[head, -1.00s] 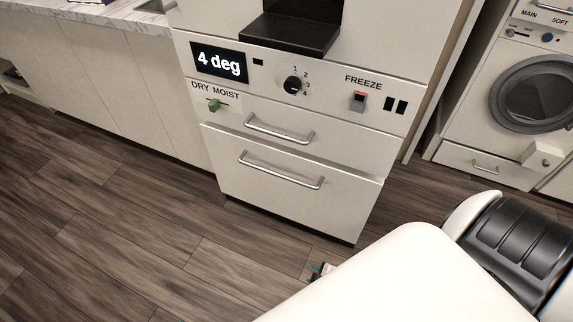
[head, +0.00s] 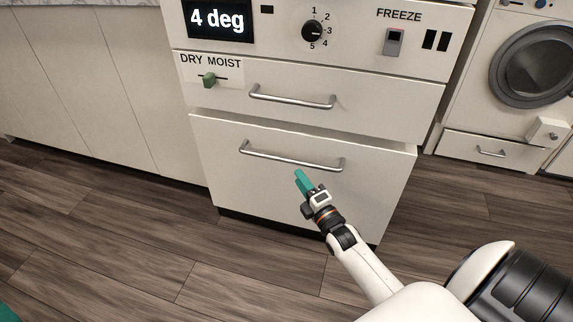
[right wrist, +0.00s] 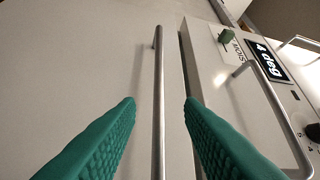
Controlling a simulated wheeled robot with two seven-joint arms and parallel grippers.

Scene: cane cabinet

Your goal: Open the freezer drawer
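The fridge-freezer unit has two white drawers, an upper drawer (head: 400,108) and a lower drawer (head: 235,185). The lower drawer's front stands a little proud of the one above. Its silver bar handle (head: 290,159) also shows in the right wrist view (right wrist: 158,110). My right gripper (head: 300,180) is just below this handle in the head view. In the right wrist view its green fingers are open, with the bar running between them; contact is not visible. A teal corner at the lower left of the head view looks like part of my left gripper (head: 9,308); its opening is hidden.
The upper drawer has its own bar handle (head: 292,97) close above. A control panel with a dial (head: 312,31) and a FREEZE switch (head: 394,41) sits higher. A washing machine (head: 540,75) stands at right. The wooden floor (head: 110,215) in front is clear.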

